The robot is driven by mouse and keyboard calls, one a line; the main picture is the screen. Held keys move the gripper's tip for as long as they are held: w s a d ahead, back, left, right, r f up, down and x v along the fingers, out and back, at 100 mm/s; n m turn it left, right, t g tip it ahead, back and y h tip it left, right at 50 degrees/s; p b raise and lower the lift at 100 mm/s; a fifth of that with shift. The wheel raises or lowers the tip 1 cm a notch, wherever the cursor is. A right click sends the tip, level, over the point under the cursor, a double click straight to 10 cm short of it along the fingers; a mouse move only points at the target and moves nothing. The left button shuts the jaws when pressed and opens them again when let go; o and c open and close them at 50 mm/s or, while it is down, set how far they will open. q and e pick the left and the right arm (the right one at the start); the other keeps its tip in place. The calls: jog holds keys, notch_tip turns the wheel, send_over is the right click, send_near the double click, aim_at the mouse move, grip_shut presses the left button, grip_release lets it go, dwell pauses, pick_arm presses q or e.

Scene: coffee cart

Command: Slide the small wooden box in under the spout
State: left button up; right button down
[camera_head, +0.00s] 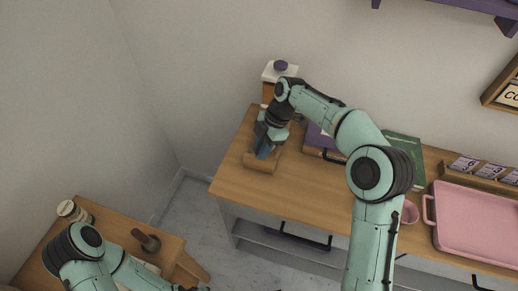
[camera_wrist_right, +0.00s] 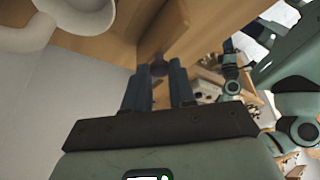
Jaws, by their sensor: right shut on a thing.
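The small wooden box (camera_head: 260,164) lies on the wooden counter (camera_head: 308,186) near its left end. My right gripper (camera_head: 264,150) reaches down onto it from above and is shut on it. In the right wrist view the two blue-grey fingers (camera_wrist_right: 158,78) stand on either side of a dark purple knob (camera_wrist_right: 158,65), with tan wood (camera_wrist_right: 117,47) around it. A dispenser with a white top (camera_head: 273,74) and purple cap stands just behind the gripper. Its spout is hidden by my arm. My left arm shows at the bottom left, but its gripper is out of the picture.
A purple box (camera_head: 322,139) and a green book (camera_head: 404,152) lie to the right of the gripper. A pink tray (camera_head: 478,222) and a pink cup (camera_head: 409,211) are further right. The counter's left and front edges are close to the box. A lower wooden table (camera_head: 112,228) stands at bottom left.

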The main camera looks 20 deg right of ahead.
pick_arm(q)
jog(key=shift+w+r, duration=0.5)
jog(key=shift+r, duration=0.25)
pick_arm(e)
jog(key=shift+w+d+r, duration=0.1)
jog(key=shift+w+d, duration=0.45)
jog(key=shift+w, duration=0.1)
jog(key=c, duration=1.1)
grip_release()
jog(key=shift+o, duration=0.8)
jog(key=shift+w, duration=0.15)
pick_arm(q)
jog(key=shift+w, duration=0.1)
jog(key=w+r+p, duration=0.3)
jog(key=r, duration=0.1)
jog(key=shift+w+p, duration=0.3)
jog(key=shift+w, duration=0.1)
pick_arm(e)
jog(key=s+v, duration=0.1)
jog(key=v, duration=1.2)
jog(key=shift+w, duration=0.5)
